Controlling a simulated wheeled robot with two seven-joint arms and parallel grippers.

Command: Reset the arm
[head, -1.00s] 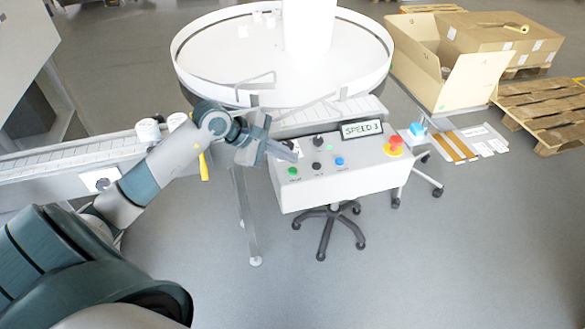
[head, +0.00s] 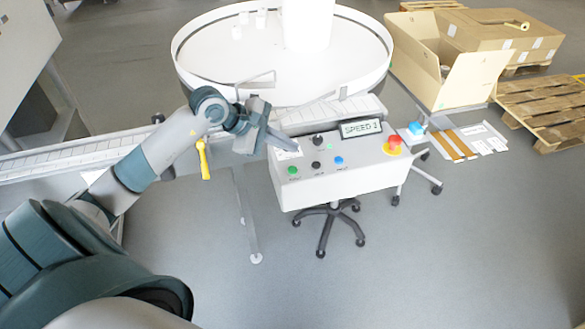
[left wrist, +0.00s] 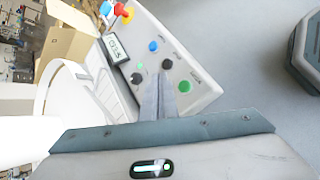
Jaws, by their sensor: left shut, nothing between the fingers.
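My left gripper (head: 296,148) is shut and empty. It hangs over the upper left part of the grey control box (head: 330,185), with its fingertips near the black knobs. In the left wrist view the closed fingers (left wrist: 164,80) point at the control panel (left wrist: 205,88), beside a black knob (left wrist: 167,64). I cannot tell whether they touch anything. The panel has a green button (head: 292,171), a blue button (head: 339,161), a red emergency knob (head: 393,139) and a display (head: 361,128) that appears to read SPEED 1. My right gripper is not in view.
A white round turntable (head: 215,65) with several small white containers stands behind the box. A conveyor (head: 60,155) runs left, partly behind my arm. An open cardboard box (head: 465,80) and wooden pallet (head: 550,110) are at the right. The floor in front is clear.

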